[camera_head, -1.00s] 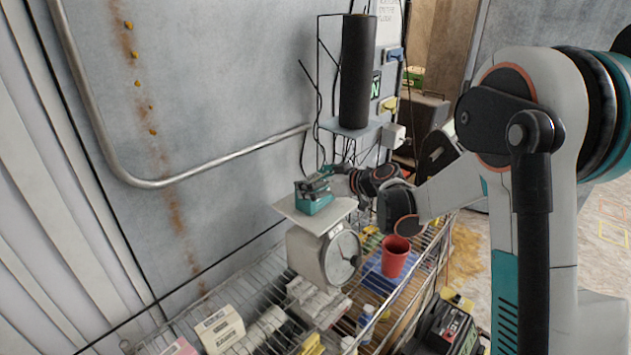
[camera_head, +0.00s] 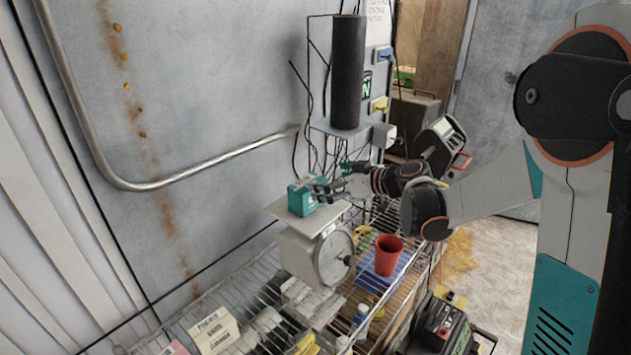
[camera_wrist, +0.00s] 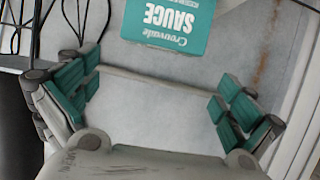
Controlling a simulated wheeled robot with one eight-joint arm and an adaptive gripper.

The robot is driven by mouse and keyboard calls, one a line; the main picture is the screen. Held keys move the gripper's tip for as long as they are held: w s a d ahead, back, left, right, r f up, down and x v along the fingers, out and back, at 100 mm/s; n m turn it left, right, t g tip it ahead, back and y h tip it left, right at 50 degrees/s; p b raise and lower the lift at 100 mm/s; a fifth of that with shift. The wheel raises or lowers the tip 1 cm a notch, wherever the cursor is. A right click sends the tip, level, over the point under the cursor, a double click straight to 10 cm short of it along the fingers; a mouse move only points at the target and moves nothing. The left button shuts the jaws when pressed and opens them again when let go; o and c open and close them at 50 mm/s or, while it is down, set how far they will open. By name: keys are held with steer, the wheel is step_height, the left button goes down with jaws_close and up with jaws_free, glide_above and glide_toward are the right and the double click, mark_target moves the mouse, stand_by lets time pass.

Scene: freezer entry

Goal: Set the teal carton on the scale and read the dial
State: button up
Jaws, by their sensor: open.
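The teal carton (camera_head: 299,201) stands on the flat top plate of the white scale (camera_head: 296,251). In the wrist view the carton (camera_wrist: 150,38) shows its "SAUCE" label beyond my fingers. My gripper (camera_head: 328,188) is open, just right of the carton in the head view. In the wrist view my gripper (camera_wrist: 155,100) has its teal finger pads spread wide with nothing between them. The scale's round dial (camera_head: 336,257) faces the lower right; its needle and marks are too small to read.
A red cup (camera_head: 389,256) stands on a blue mat right of the scale on the wire shelf. A dark cylinder (camera_head: 347,75) stands on a ledge behind. A white labelled box (camera_head: 215,330) lies at the front left. A metal rail runs along the wall.

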steer(key=s+d+m+h, duration=0.3)
steer(key=s, duration=0.8)
steer(key=s+d+r+m+g+h, duration=0.1)
steer(key=s+d+m+h, duration=0.2)
steer(key=s, duration=0.9)
steer(key=s+d+r+m+g+h, duration=0.1)
steer(key=s+d+m+h, duration=0.2)
steer(key=s, duration=0.9)
steer(key=shift+s+d+r+h, duration=0.15)
steer(key=shift+s+d+h, duration=0.15)
steer(key=shift+d, duration=0.3)
steer(key=shift+w, duration=0.1)
step_height(320, 180, down, 20)
steer(key=b, duration=1.9)
steer(key=shift+r+b, duration=0.15)
steer(key=shift+b, duration=0.25)
